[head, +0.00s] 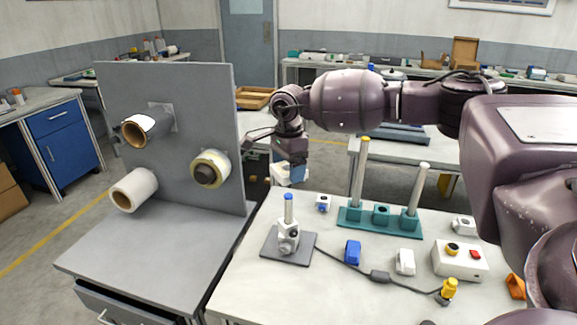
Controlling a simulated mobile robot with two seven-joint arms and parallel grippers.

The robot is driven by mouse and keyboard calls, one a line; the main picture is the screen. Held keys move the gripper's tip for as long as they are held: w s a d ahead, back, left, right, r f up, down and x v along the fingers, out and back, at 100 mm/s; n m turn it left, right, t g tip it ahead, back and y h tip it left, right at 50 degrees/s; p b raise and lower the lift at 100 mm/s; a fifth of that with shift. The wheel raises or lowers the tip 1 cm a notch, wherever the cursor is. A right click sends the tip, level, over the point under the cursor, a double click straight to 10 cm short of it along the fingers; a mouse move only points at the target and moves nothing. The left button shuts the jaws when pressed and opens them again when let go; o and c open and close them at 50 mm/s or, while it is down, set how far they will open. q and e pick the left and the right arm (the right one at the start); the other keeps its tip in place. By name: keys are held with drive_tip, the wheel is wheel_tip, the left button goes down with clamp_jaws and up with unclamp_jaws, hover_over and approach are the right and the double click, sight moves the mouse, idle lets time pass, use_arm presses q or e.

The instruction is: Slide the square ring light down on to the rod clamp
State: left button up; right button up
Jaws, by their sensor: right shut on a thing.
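The rod clamp (288,239) is a small white-grey body on a flat dark grey plate, with an upright blue-topped rod, near the left edge of the white table. My right gripper (291,171) is above and slightly behind it, pointing down. It is shut on a pale, whitish piece, which I take to be the square ring light (280,173). The gripper covers much of this piece, so its opening is not clear. The held piece is above the rod's top in the picture and apart from it. My left gripper is not in view.
A teal base (352,216) with two upright posts stands right of the clamp. Blue and white blocks, a cable and a button box (460,262) lie on the table (330,290). A grey panel (190,85) with rolls stands at left.

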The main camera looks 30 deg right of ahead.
sight(289, 195)
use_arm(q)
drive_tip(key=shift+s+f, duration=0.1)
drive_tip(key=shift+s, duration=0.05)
use_arm(e)
drive_tip(key=shift+f, duration=0.1)
drive_tip(key=shift+f, duration=0.3)
drive_tip(key=shift+f+b, duration=1)
drive_tip(key=shift+f, duration=1.1)
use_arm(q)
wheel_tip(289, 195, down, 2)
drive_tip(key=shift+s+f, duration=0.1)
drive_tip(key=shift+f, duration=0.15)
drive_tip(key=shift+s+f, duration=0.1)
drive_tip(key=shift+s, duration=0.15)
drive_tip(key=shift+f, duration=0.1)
use_arm(e)
drive_tip(key=shift+f, duration=0.2)
drive_tip(key=shift+f, duration=0.2)
drive_tip(key=shift+f+b, duration=0.9)
drive_tip(key=shift+f, duration=1.1)
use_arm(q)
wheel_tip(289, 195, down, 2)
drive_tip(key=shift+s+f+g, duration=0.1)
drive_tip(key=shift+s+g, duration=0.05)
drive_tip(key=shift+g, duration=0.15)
use_arm(e)
drive_tip(key=shift+f, duration=0.15)
